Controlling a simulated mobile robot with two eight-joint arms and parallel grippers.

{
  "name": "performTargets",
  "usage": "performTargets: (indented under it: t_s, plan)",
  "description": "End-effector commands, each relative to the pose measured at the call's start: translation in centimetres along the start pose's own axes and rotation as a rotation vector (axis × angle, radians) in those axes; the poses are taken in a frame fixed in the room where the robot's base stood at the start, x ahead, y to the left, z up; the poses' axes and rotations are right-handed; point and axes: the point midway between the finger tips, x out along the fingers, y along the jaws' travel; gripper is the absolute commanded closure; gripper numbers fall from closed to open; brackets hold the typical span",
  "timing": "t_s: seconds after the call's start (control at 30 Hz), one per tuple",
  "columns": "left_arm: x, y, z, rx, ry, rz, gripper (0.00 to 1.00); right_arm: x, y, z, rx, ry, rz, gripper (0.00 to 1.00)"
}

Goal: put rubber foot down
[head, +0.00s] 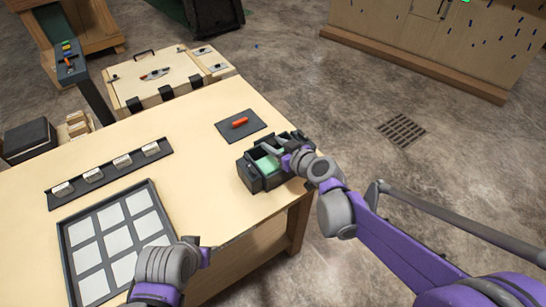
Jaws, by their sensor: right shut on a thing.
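My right gripper (270,151) reaches in from the right over a black compartment bin (250,180) near the table's right edge. It is shut on the rubber foot, which is small, dark and mostly hidden by the fingers. I cannot tell whether the foot touches the bin. A green patch shows inside the bin below the fingers. My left gripper (205,257) is low at the front edge of the table, beside the panel tray. Its fingers are not clear enough to show whether they are open.
A dark tray (64,241) with several white square panels lies at the front left. Behind it is a dark strip (107,175) with several white labelled pieces. A red-orange piece (240,122) lies on a dark mat (224,128) behind the bin. The table middle is clear.

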Motion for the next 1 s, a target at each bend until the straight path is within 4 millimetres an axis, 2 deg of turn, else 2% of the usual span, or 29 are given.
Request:
performTargets:
  t_s: [0.03, 0.1, 0.3, 0.5, 0.87, 0.9, 1.0]
  plan:
    - [0.3, 0.0, 0.3, 0.000, -0.002, 0.000, 0.50, 0.5, 0.0, 1.1, 0.001, -0.001, 0.000, 1.00]
    - [0.4, 0.0, 0.4, 0.000, -0.003, 0.000, 0.50, 0.8, 0.0, 2.0, 0.001, -0.001, 0.001, 1.00]
    - [0.6, 0.0, 0.6, 0.000, -0.004, 0.000, 0.50, 1.4, 0.1, 3.4, 0.001, 0.000, 0.001, 1.00]
    - [1.0, 0.0, 0.9, 0.000, -0.007, 0.000, 0.50, 2.5, 0.1, 6.0, 0.001, -0.001, 0.002, 1.00]
    - [1.1, 0.0, 1.1, 0.000, -0.008, 0.000, 0.50, 2.6, 0.1, 6.5, 0.001, -0.001, 0.002, 1.00]
    - [1.1, 0.0, 1.0, 0.000, -0.008, 0.000, 0.50, 2.6, 0.1, 6.5, 0.001, -0.001, 0.002, 0.54]
    - [1.1, 0.0, 1.0, 0.000, -0.008, 0.000, 0.50, 2.6, 0.1, 6.4, 0.001, -0.001, 0.002, 0.36]
